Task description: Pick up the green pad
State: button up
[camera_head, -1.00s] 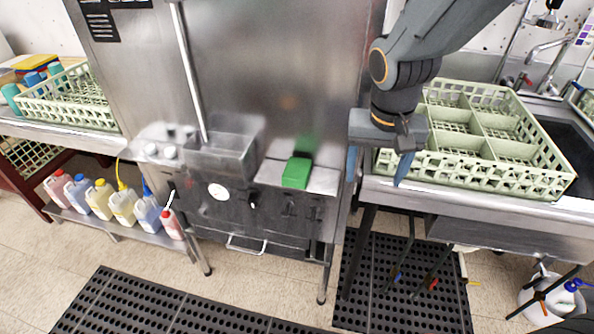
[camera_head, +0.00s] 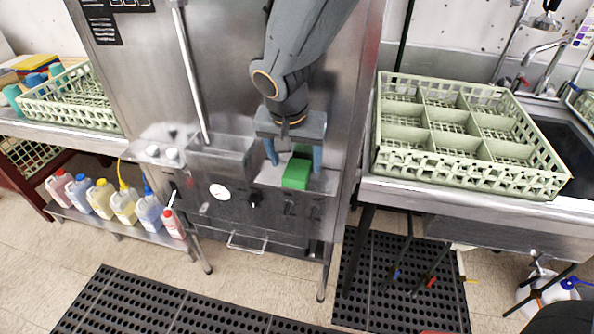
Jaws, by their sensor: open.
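The green pad (camera_head: 296,175) is a bright green block lying on the small metal ledge at the front of the steel dish machine. My gripper (camera_head: 295,163) is open above and around it in the picture. One blue finger shows to the left of the pad and the other along its right side. The back of the pad is partly in the shade of my gripper. I cannot tell whether the fingers touch it.
A pale green dish rack (camera_head: 470,140) stands on the counter to the right. Another rack (camera_head: 75,108) with cups is at the left. A steel box (camera_head: 228,158) sits on the ledge left of the pad. Several coloured jugs (camera_head: 123,203) stand on a low shelf.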

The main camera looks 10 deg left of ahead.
aim_at(297, 169)
jog(key=shift+p+x, duration=0.35)
jog(key=shift+x, duration=1.35)
jog(key=shift+c, duration=0.2)
jog(key=c, duration=1.2)
jog(key=shift+o, duration=0.2)
jog(key=shift+r, duration=0.1)
jog(key=shift+r, duration=0.1)
jog(key=shift+s+a+r+b, duration=0.1)
jog(key=shift+s+r+b, duration=0.05)
jog(key=shift+r+b, duration=0.4)
notch_tip(297, 169, up, 6)
jog(key=shift+f+b, duration=0.2)
jog(key=shift+b, duration=0.55)
jog(key=s+a+b, duration=0.1)
jog(key=s+b, duration=0.3)
jog(key=s, duration=1.5)
jog(key=shift+s+a+b, duration=0.2)
jog(key=shift+s+b, duration=0.15)
jog(key=shift+b, duration=0.05)
